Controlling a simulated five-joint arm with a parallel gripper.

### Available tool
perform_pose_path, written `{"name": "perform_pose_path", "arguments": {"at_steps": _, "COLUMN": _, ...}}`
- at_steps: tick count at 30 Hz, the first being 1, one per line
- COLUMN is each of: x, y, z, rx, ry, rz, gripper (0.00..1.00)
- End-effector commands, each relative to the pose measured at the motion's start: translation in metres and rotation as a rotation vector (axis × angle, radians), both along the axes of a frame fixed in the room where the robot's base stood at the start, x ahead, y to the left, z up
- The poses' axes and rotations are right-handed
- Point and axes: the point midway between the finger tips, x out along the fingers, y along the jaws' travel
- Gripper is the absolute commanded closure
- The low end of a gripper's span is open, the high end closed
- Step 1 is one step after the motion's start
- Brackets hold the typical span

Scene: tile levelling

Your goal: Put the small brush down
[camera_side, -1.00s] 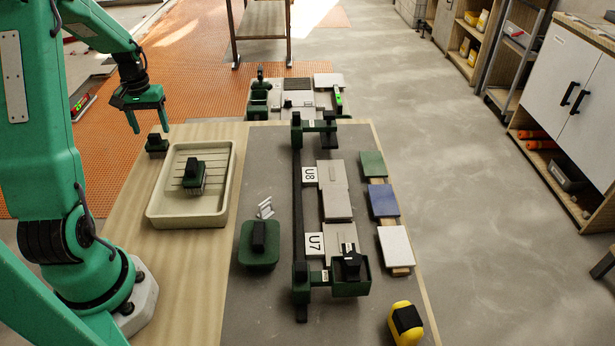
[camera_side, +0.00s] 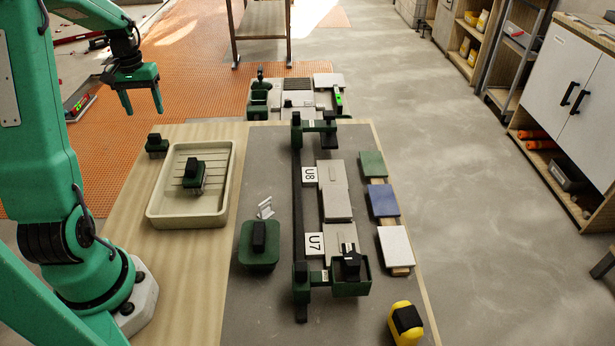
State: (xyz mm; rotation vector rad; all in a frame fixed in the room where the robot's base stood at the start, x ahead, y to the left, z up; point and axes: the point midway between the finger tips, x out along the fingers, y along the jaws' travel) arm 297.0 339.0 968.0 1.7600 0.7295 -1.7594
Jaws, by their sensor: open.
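My gripper (camera_side: 143,113) is open and empty, raised in the air at the upper left, its two fingers pointing down and apart. A small green piece with a black grip (camera_side: 156,146) stands upright on the wooden board, behind the cream tray; it looks like the small brush. My gripper is above it and does not touch it. A larger green piece with a black grip (camera_side: 193,173) stands in the cream tray (camera_side: 185,221), with what look like bristles below it. The undersides of both pieces are hidden.
A dark rail (camera_side: 297,200) with green end pieces runs beside grey tiles (camera_side: 336,200). A green tool with a black handle (camera_side: 259,243) lies left of it. Coloured tiles (camera_side: 382,200) and a yellow-black tool (camera_side: 405,323) are at right. Bare wood lies in front of the tray.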

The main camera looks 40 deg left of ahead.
Motion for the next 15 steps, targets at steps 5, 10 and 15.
{"name": "perform_pose_path", "arguments": {"at_steps": 5, "x": 0.001, "y": -0.002, "z": 0.001, "rx": 0.001, "ry": -0.001, "rz": -0.004, "gripper": 0.35}}
{"name": "perform_pose_path", "arguments": {"at_steps": 10, "x": 0.007, "y": -0.017, "z": 0.012, "rx": 0.017, "ry": -0.016, "rz": -0.034, "gripper": 0.35}}
{"name": "perform_pose_path", "arguments": {"at_steps": 15, "x": 0.017, "y": -0.052, "z": 0.035, "rx": 0.047, "ry": -0.047, "rz": -0.103, "gripper": 0.35}}
